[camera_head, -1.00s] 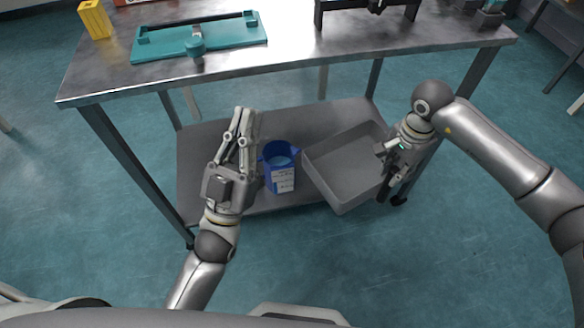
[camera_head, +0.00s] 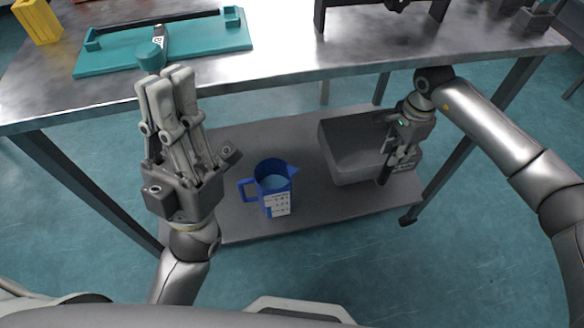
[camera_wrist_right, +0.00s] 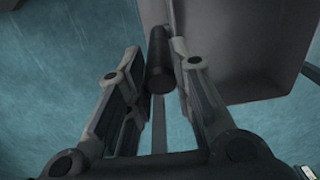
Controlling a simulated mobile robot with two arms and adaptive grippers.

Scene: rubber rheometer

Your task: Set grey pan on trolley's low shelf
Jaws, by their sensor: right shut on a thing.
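The grey pan (camera_head: 352,150) is at the right part of the trolley's low shelf (camera_head: 315,205), under the table-like top. My right gripper (camera_head: 393,147) is shut on the pan's dark handle (camera_wrist_right: 158,60), at the pan's right side. The pan's wall and floor also show at the upper right of the right wrist view (camera_wrist_right: 240,60). It looks roughly level; whether its base touches the shelf I cannot tell. My left gripper (camera_head: 168,80) is shut and empty, fingers pointing up, in front of the trolley's left part.
A blue jug (camera_head: 272,185) with a white label stands on the low shelf, left of the pan. The trolley's top (camera_head: 290,45) overhangs the shelf and carries a teal tray (camera_head: 200,42) and a yellow block (camera_head: 38,20). Dark legs stand at the corners.

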